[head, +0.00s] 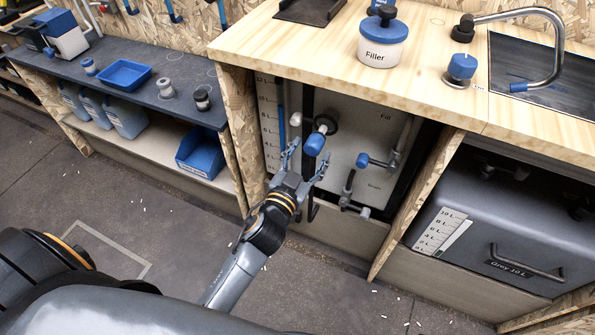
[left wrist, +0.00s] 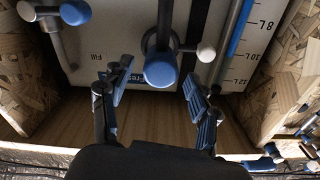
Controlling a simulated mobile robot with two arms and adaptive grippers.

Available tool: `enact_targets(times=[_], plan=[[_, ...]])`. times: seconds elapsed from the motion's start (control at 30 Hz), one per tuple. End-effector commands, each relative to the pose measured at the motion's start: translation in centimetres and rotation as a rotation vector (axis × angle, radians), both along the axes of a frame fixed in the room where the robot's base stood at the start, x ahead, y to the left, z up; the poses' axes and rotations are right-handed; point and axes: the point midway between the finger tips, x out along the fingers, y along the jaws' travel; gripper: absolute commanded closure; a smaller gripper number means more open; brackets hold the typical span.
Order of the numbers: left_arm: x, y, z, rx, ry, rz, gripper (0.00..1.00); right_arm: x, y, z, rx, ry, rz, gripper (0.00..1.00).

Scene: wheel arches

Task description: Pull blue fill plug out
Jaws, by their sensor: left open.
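The blue fill plug (head: 315,143) sticks out of the front of the white tank (head: 345,115) under the counter, on a dark round neck. It appears large and round in the left wrist view (left wrist: 160,68). My left gripper (head: 306,158) is open, its two blue-padded fingers reaching toward the plug. In the left wrist view the fingers (left wrist: 156,82) stand on either side of the plug's line, with visible gaps and no clear contact. The plug looks seated in its neck. My right gripper is in neither view.
A second blue handle (head: 363,160) on a pipe sits right of the plug, with a drain valve (head: 346,200) below. Wooden panels (head: 245,135) flank the tank opening. A Filler jar (head: 382,45) stands on the counter; a grey tank (head: 490,235) is at right.

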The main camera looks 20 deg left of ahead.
Motion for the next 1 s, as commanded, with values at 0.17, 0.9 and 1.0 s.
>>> enact_targets(times=[0.17, 0.9, 1.0], plan=[[-3.8, 0.1, -0.1, -0.004, 0.004, 0.001, 0.39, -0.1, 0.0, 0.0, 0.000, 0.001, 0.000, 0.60], [-10.3, 0.3, 0.0, -0.001, 0.000, 0.000, 0.39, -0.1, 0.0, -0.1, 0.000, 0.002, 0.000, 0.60], [-10.3, 0.3, 0.0, -0.001, 0.000, 0.000, 0.39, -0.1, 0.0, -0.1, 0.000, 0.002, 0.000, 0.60]])
